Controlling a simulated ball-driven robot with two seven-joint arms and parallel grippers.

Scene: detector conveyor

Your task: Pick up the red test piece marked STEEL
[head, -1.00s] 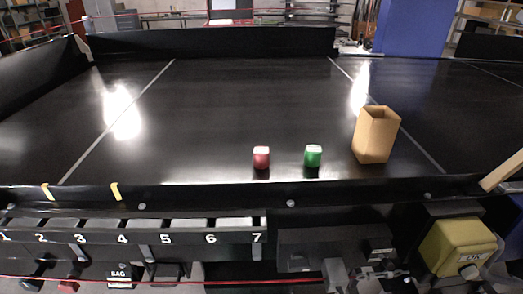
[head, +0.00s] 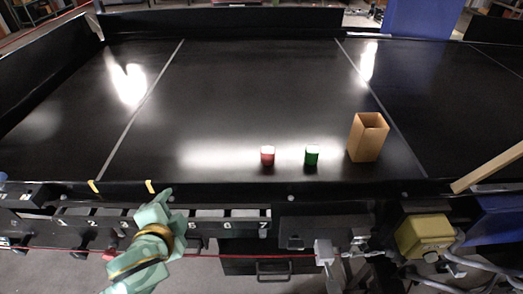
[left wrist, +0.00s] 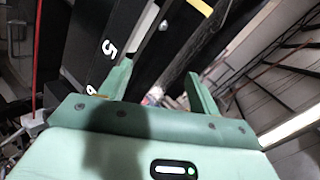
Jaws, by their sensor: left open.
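The red test piece (head: 267,155) stands on the black conveyor belt (head: 250,90) near its front edge in the head view. Its top looks pale; any marking is too small to read. A green piece (head: 312,155) stands just to its right, apart from it. My left gripper (head: 160,198) is in front of the conveyor's front edge, left of and nearer than the red piece. In the left wrist view its two green fingers (left wrist: 158,88) are spread, with nothing between them. My right gripper is not in view.
An open cardboard box (head: 366,138) stands on the belt right of the green piece. A low black rail runs along the belt's front, above a numbered panel (head: 225,223). A yellow box (head: 424,236) is at the lower right. The belt behind the pieces is clear.

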